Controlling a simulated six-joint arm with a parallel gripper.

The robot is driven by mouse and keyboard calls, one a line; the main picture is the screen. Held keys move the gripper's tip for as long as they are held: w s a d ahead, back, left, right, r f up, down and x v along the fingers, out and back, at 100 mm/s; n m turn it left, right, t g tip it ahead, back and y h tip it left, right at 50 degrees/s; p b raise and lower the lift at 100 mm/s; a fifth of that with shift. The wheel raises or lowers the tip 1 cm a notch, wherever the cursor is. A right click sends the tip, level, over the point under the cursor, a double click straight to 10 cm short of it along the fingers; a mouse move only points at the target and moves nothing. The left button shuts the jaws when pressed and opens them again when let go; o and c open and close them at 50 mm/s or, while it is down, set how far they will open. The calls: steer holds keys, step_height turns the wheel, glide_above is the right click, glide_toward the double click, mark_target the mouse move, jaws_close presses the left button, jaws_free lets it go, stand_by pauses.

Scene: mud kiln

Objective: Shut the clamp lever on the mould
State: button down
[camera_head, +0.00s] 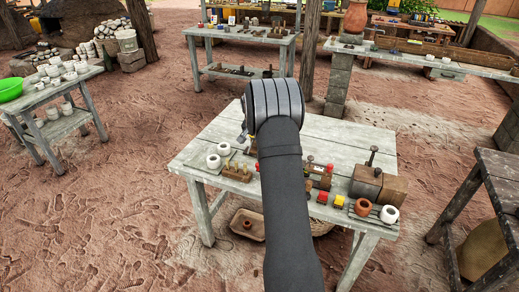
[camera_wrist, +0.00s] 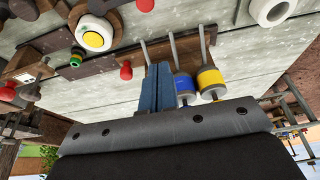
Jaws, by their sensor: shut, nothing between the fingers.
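My gripper (camera_wrist: 157,88) shows in the wrist view as two blue fingers pressed together, empty, above the grey plank table. In the head view my arm hides it. A dark block with an upright T-shaped handle (camera_head: 369,181) stands on the table right of my arm in the head view, against a brown block (camera_head: 393,190); I cannot tell whether this is the mould. Smaller red-knobbed parts (camera_head: 326,175) stand between it and my arm. In the wrist view a red knob (camera_wrist: 126,70) is left of the fingers, apart from them. I cannot tell which part is the clamp lever.
Yellow-banded (camera_wrist: 210,78) and blue-banded (camera_wrist: 184,84) cylinders lie close right of the fingers. A terracotta pot (camera_head: 363,207) and white ring (camera_head: 389,214) sit near the table's front right. The table's back right is clear.

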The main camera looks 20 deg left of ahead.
steer(key=x, duration=0.8)
steer(key=shift+w+f, duration=0.1)
steer(key=shift+f, duration=0.1)
steer(key=shift+s+f, duration=0.25)
steer(key=shift+s, duration=1.7)
steer(key=shift+s+n, duration=0.35)
steer(key=shift+n, duration=0.25)
steer(key=shift+s+n+y, duration=0.6)
steer(key=shift+s+n, duration=0.15)
steer(key=shift+n, duration=0.35)
steer(key=n, duration=0.1)
steer(key=s+n, duration=0.1)
steer(key=s+n+y, duration=0.1)
steer(key=shift+s+d+r+n+g, duration=0.1)
steer(key=shift+s+d+n+g, duration=0.05)
steer(key=shift+d+n+g, duration=0.2)
steer(key=shift+s, duration=0.5)
steer(key=shift+s+d, duration=0.55)
steer(key=shift+s, duration=0.1)
steer(key=shift+s+d, duration=0.1)
steer(key=shift+s, duration=0.05)
